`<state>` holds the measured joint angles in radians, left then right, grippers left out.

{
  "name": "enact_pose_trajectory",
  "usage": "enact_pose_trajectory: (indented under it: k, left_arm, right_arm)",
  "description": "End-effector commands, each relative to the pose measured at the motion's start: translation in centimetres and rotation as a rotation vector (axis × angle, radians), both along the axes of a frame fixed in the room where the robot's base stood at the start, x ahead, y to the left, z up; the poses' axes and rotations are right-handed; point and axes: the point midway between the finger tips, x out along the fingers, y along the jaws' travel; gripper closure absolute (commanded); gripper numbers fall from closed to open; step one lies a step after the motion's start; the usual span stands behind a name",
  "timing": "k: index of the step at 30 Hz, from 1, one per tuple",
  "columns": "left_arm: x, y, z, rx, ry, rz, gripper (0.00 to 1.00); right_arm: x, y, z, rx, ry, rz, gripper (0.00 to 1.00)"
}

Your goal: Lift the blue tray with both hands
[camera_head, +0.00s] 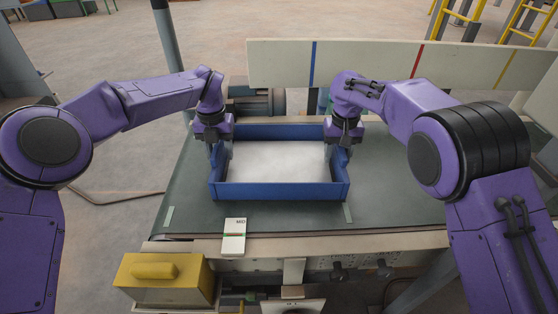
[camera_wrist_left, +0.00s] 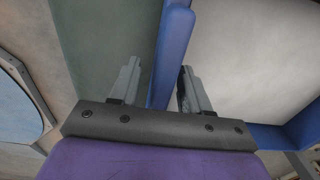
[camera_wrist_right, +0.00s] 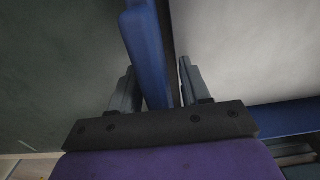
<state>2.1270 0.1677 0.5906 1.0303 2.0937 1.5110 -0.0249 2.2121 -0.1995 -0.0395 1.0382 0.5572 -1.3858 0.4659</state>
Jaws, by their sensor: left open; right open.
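The blue tray (camera_head: 282,191) sits on the dark green work surface and has a whitish fill or floor inside. My left gripper (camera_head: 219,150) is at the tray's left wall, pointing down. In the left wrist view its open fingers (camera_wrist_left: 158,85) stand on either side of the blue wall (camera_wrist_left: 173,50), with gaps visible. My right gripper (camera_head: 338,150) is at the tray's right wall. In the right wrist view its open fingers (camera_wrist_right: 158,88) straddle that wall (camera_wrist_right: 145,45), close to it on both sides. Neither gripper is shut on the wall.
A yellow-topped box (camera_head: 165,270) stands below at front left. A pale board (camera_head: 370,62) with blue, red and yellow stripes runs behind the tray. The green surface is clear left of the tray.

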Motion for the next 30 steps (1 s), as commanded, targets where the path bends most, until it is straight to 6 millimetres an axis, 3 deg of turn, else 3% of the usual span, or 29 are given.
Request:
enact_pose_trajectory:
  k: [8,12,23,30]
  left_arm:
    - [0.0,0.0,-0.1,0.001,-0.001,0.000,0.53]
    - [0.0,0.0,-0.1,0.001,-0.001,0.000,0.99]
    - [0.0,0.0,0.3,0.000,-0.002,0.000,1.00]
    - [0.1,0.0,3.1,0.000,-0.002,0.000,1.00]
  right_arm:
    - [0.0,0.0,-0.1,0.000,0.000,0.000,0.53]
    - [0.0,0.0,-0.1,0.000,0.000,-0.001,0.99]
    - [0.0,0.0,0.2,0.000,-0.002,-0.001,1.00]
    - [0.0,0.0,3.1,0.000,-0.002,-0.001,1.00]
